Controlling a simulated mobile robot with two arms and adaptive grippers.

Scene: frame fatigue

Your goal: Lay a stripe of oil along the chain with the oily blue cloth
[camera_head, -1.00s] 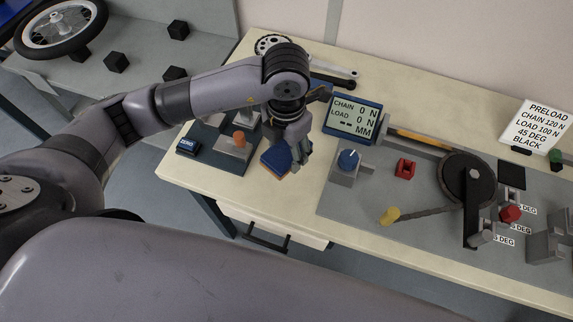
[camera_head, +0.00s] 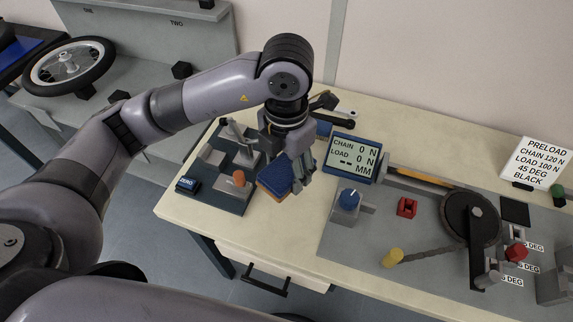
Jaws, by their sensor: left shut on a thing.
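My left gripper (camera_head: 302,180) is shut on a blue cloth pad (camera_head: 274,176) with an orange-brown layer along its lower edge. It holds the pad at the right side of a dark blue tray, left of the chain rig; whether the pad touches anything below is hard to tell. The chain (camera_head: 429,251) is a thin grey strand running from a yellow knob (camera_head: 393,258) to a dark round wheel (camera_head: 470,218). The pad is well apart from the chain. My right gripper is not in view.
The tray (camera_head: 228,200) holds grey blocks and an orange knob. A display (camera_head: 352,158) reads chain 0 N, load 0 N. A white sign (camera_head: 540,160) stands at the back right.

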